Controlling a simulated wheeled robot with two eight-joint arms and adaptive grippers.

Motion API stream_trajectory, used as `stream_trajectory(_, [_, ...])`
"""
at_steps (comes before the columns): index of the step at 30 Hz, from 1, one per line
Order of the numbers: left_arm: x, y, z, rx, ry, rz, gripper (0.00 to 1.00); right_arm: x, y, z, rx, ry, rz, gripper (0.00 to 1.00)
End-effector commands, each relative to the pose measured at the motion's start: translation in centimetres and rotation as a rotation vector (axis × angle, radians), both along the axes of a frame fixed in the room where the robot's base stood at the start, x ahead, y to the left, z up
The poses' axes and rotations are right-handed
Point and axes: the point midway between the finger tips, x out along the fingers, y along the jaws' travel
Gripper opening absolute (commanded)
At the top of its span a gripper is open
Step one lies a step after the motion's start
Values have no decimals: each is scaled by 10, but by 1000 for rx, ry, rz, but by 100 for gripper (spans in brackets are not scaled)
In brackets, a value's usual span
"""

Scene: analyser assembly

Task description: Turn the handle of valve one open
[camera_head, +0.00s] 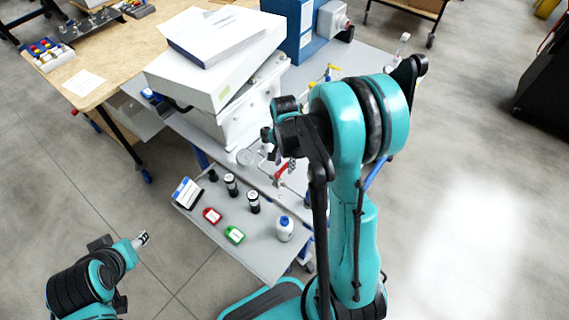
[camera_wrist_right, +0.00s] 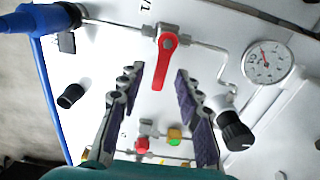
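A valve with a red lever handle (camera_wrist_right: 166,62) is fixed to a white panel in the right wrist view, below a partly cut-off label. The handle points down the picture, across the metal pipe (camera_wrist_right: 205,47). A red handle (camera_head: 284,171) also shows in the head view, by the panel's lower pipework. My right gripper (camera_wrist_right: 159,72) is open, with one finger on each side of the handle and visible gaps to both. In the head view the right gripper is mostly hidden by its own arm. My left gripper (camera_head: 142,239) is at the lower left, away from the panel; its finger opening is unclear.
A pressure gauge (camera_wrist_right: 268,62) and a black knob (camera_wrist_right: 236,134) are right of the handle. Small red and green fittings (camera_wrist_right: 174,137) lie below. A blue connector (camera_wrist_right: 40,18) is upper left. A grey shelf (camera_head: 265,262) holds bottles and tags.

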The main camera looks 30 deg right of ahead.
Motion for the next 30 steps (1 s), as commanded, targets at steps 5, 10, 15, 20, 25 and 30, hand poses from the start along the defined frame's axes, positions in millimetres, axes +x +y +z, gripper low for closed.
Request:
stream_trajectory(5, [0,0,1,0,0,0,47,0,0,0,0,0,0,34])
stream_trajectory(10, [0,0,1,0,0,0,47,0,0,0,0,0,0,0])
stream_trajectory(15, [0,0,0,0,0,0,47,0,0,0,0,0,1,0])
stream_trajectory(20, [0,0,0,0,0,0,47,1,0,0,0,0,15,0])
stream_trajectory(25, [0,0,-2,0,0,0,47,3,1,0,0,0,73,0])
stream_trajectory(30, [0,0,-5,0,0,0,47,7,4,0,0,0,185,0])
